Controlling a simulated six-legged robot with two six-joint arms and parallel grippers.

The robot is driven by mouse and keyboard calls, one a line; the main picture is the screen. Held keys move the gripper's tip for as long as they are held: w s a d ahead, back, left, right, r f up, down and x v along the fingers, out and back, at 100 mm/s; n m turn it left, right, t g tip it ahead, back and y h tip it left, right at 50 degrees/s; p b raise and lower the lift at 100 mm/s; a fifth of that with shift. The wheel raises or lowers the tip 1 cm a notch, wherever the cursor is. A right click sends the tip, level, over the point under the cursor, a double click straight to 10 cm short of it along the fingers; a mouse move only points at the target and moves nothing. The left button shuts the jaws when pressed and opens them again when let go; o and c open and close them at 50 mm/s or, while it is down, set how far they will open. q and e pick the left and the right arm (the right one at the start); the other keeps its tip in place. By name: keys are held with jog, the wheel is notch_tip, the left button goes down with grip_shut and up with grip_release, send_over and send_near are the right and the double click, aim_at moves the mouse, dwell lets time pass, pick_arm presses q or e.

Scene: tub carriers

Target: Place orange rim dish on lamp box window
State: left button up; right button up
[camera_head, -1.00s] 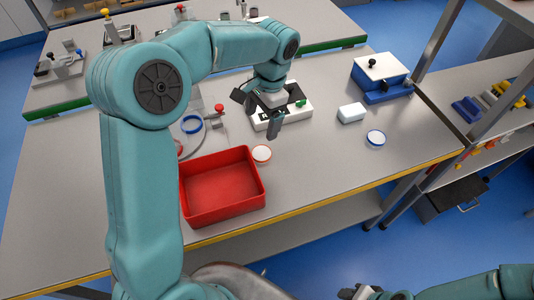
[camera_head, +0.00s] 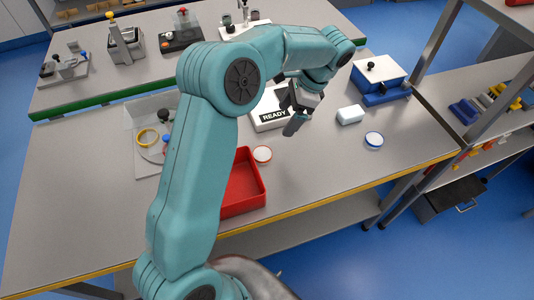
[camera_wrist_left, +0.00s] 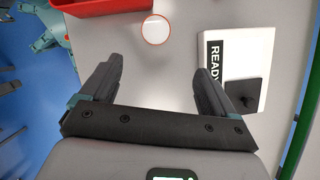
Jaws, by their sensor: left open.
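The orange-rim dish (camera_head: 262,154), a small round white dish, lies on the bench beside the red tray; it also shows at the top of the left wrist view (camera_wrist_left: 156,30). A white box (camera_head: 264,119) labelled READY, which may be the lamp box, stands just behind it; in the left wrist view this box (camera_wrist_left: 232,62) carries a dark square part. My left gripper (camera_head: 290,112) is above the bench by the READY box, partly covering it. In the left wrist view its fingers (camera_wrist_left: 160,70) are apart with nothing between them. My right gripper is out of view.
The red tray (camera_head: 256,188) is partly hidden by my left arm. A white block (camera_head: 350,115), a blue-rim dish (camera_head: 373,140) and a blue-and-white box (camera_head: 382,76) stand to the right. The front right bench is clear.

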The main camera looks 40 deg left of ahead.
pick_arm(q)
send_near(264, 154)
jog(key=shift+s+a+f+p, duration=0.1)
jog(key=shift+a+f+p, duration=0.1)
jog(key=shift+a+f, duration=0.3)
jog(key=shift+s+a+f+p, duration=0.1)
jog(key=shift+a+f+p, duration=0.15)
jog(key=shift+f, duration=0.45)
jog(key=x, duration=0.1)
jog(key=p+x, duration=0.1)
jog(key=x, duration=0.3)
jog(key=shift+s+d+f+p, duration=0.2)
jog(key=shift+d+f+p, duration=0.05)
jog(key=shift+p, duration=0.05)
jog(key=shift+d, duration=0.1)
jog(key=c, duration=1.2)
jog(key=shift+r, duration=0.1)
